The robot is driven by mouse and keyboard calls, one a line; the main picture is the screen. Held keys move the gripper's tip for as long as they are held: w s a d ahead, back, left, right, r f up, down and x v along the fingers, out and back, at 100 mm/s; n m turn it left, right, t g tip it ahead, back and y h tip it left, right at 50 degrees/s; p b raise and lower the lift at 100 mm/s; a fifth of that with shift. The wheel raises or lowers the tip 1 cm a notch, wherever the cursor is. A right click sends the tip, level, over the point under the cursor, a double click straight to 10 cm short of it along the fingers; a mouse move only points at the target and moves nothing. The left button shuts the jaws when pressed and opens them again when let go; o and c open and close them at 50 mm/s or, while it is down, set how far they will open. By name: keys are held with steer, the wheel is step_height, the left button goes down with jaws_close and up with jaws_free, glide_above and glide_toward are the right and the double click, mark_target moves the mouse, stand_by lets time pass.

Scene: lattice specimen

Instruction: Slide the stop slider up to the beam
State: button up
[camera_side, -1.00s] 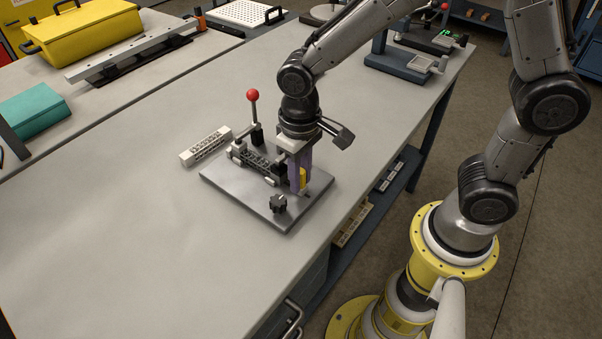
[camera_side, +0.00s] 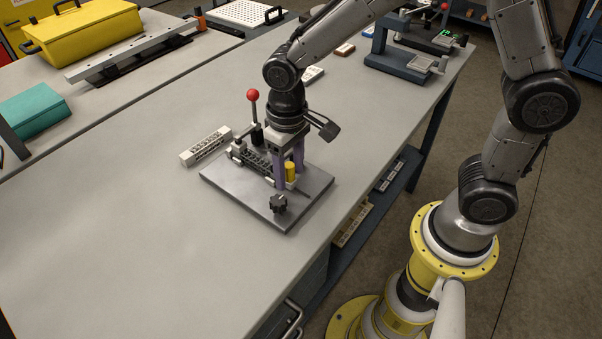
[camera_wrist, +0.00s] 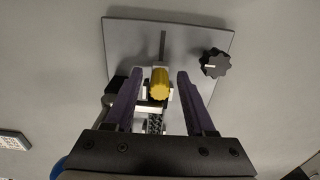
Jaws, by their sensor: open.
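The stop slider is a pale block with an upright yellow knob (camera_side: 291,171) on the grey base plate (camera_side: 236,196). The yellow knob (camera_wrist: 160,84) is centred in the wrist view. The dark lattice beam (camera_side: 256,161) lies in the fixture, left of the slider; part of it shows below the knob in the wrist view (camera_wrist: 155,125). My gripper (camera_side: 290,178) points down with purple fingers apart, one on each side of the knob. In the wrist view gaps show between the knob and both fingers (camera_wrist: 158,78). A finger hides the beam's slider-side end, so I cannot tell whether they touch.
A red-ball lever (camera_side: 253,96) stands upright behind the beam. A black star knob (camera_side: 278,204) sits at the plate's front; it also shows in the wrist view (camera_wrist: 214,63). A pale lattice bar (camera_side: 206,146) lies left of the plate. The table's front left is clear.

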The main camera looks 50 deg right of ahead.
mark_target(289, 165)
steer(key=shift+r, duration=2.7)
steer(key=s+d+r+t, duration=0.2)
steer(key=s+d+r, duration=0.2)
steer(key=s, duration=0.4)
steer(key=s+d+r+t, duration=0.3)
steer(key=s+d+r, duration=0.2)
steer(key=s+d, duration=0.2)
steer(key=shift+s+t, duration=0.3)
steer(key=shift+s, duration=0.3)
